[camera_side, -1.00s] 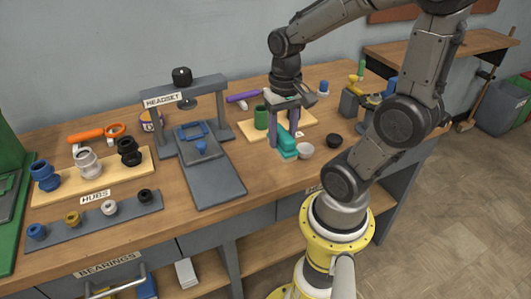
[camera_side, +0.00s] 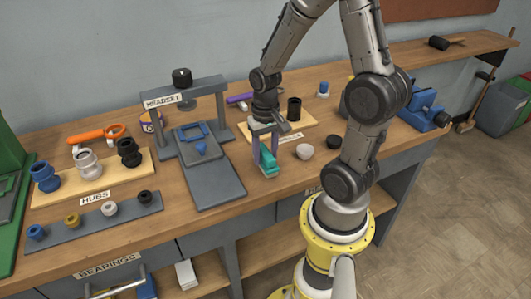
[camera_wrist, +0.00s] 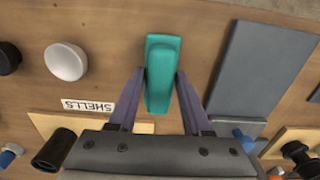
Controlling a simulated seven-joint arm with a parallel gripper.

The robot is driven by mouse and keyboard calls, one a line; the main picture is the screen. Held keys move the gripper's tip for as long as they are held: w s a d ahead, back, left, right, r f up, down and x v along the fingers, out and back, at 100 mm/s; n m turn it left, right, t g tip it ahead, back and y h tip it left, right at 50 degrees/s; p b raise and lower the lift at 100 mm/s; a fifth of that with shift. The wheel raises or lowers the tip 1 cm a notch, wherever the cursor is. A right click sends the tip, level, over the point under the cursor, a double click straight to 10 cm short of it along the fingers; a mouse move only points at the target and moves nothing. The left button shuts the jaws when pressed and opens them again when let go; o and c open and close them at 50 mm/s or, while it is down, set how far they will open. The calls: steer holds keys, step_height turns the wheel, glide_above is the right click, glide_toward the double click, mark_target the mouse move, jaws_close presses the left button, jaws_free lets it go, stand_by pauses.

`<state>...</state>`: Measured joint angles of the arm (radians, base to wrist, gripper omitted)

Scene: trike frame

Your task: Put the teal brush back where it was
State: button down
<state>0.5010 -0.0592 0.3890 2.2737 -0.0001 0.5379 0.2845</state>
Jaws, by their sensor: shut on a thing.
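The teal brush (camera_side: 267,163) is between the fingers of my gripper (camera_side: 265,153), which is shut on it. It is low over the wooden bench, just right of the grey headset press base. I cannot tell whether it touches the bench. In the wrist view the brush (camera_wrist: 162,70) is a long teal block pointing away from my gripper (camera_wrist: 160,88), with a purple-grey finger on each side of it. Its underside is hidden.
The grey press base (camera_side: 212,180) stands close on the left. A white bowl (camera_side: 304,151) and a black bowl (camera_side: 333,142) are on the right. Behind are the shells board (camera_wrist: 45,125) and a black cylinder (camera_side: 294,108). Bare bench lies in front.

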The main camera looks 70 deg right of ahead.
mark_target(265, 151)
steer(key=shift+c, duration=1.7)
jaws_free()
steer(key=shift+f, duration=0.15)
step_height(265, 151, up, 12)
steer(key=s+a+r+n+t, duration=0.2)
steer(key=a+r+n, duration=0.1)
steer(key=a, duration=0.3)
steer(key=s+a+r+n+t, duration=0.3)
steer(key=a+n, duration=0.3)
steer(key=shift+s+t, duration=0.25)
steer(key=shift+t, duration=0.05)
